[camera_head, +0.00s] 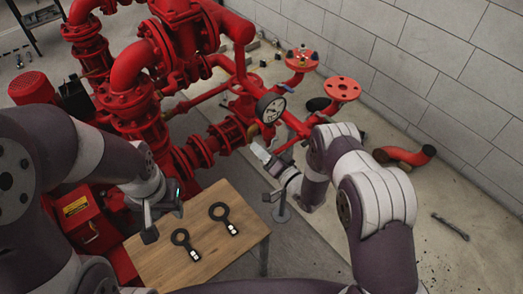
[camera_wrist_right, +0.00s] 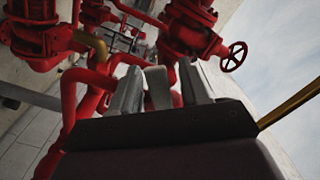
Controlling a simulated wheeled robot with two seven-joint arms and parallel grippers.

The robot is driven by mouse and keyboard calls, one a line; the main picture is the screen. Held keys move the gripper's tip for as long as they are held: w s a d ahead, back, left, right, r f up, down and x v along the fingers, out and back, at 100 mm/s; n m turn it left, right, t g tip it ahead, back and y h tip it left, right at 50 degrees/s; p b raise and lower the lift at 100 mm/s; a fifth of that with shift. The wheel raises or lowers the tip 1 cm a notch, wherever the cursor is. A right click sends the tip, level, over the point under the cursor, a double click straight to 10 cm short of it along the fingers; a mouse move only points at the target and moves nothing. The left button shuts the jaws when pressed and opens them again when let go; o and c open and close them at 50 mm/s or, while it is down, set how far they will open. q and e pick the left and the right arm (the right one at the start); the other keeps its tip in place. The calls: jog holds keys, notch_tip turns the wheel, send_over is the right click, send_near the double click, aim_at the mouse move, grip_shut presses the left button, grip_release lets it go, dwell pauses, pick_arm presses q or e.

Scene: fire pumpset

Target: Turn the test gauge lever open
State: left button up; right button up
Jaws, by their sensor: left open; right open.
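The round white-faced gauge (camera_head: 270,107) sits on the red pipework in the head view, with a small brass-coloured part (camera_head: 253,131) just below and left of it. I cannot clearly make out the test gauge lever. My right gripper (camera_head: 262,170) is open, below the gauge and apart from it. In the right wrist view its fingers (camera_wrist_right: 160,95) point at red pipes, and a grey flat piece (camera_wrist_right: 158,88) shows between them; I cannot tell what it is. My left gripper (camera_head: 163,222) is open and empty over the left part of the wooden table.
Red flanged pipes (camera_head: 130,85) fill the back left. A red elbow pipe (camera_head: 405,156) lies on the floor at right, near the block wall (camera_head: 430,60). A red handwheel (camera_wrist_right: 233,57) shows in the right wrist view.

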jog(key=b+v, duration=0.2)
jog(key=v, duration=1)
jog(key=shift+s, duration=0.1)
